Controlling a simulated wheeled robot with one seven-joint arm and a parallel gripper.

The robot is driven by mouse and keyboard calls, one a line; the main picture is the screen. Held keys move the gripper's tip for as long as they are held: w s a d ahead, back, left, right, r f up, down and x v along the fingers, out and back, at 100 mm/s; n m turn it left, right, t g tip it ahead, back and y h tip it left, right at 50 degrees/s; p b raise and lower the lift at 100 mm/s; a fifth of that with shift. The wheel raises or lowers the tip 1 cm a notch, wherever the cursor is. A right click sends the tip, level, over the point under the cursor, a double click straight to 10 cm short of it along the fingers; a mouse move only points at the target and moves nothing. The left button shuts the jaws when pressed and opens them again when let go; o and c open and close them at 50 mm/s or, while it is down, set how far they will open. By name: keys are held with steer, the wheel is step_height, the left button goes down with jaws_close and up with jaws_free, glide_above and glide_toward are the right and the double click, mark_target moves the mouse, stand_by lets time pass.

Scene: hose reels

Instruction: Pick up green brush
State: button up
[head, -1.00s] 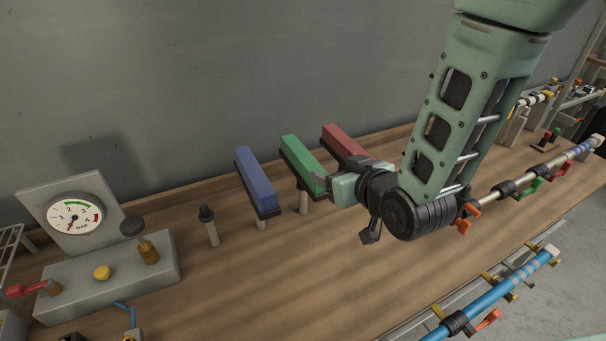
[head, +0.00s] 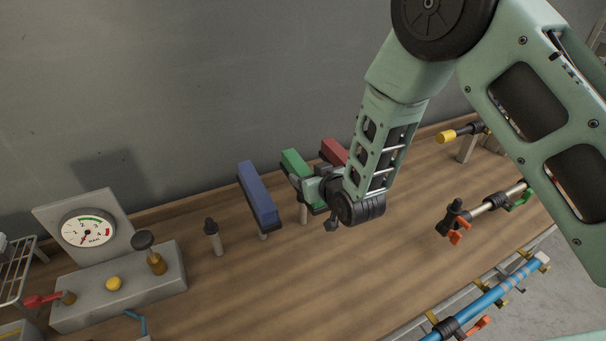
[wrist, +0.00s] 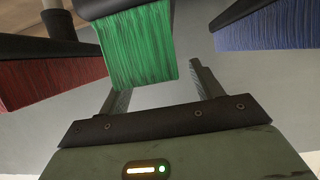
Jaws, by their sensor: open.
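The green brush (head: 293,163) is a block of green bristles on a dark back, held up on a short post between a blue brush (head: 258,193) and a red brush (head: 335,151). My gripper (head: 298,186) is at its near end and hides part of it. In the wrist view the green bristles (wrist: 140,52) reach down towards my open, empty gripper (wrist: 160,88). They lie left of the middle of the gap and cover the tip of the left finger. The right finger is clear of them. Contact cannot be told.
The blue brush (wrist: 265,25) and red brush (wrist: 50,70) flank the gripper in the wrist view. A dark-topped peg (head: 214,237) and a gauge panel (head: 88,229) stand left. A hose rail (head: 490,292) runs along the front right. Bare wooden bench lies in front.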

mark_target(304, 171)
steer(key=shift+p+x, duration=0.5)
steer(key=shift+x, duration=1)
steer(key=c, duration=1.2)
steer(key=shift+r, duration=0.1)
steer(key=shift+c, duration=0.2)
steer(key=shift+r, duration=0.1)
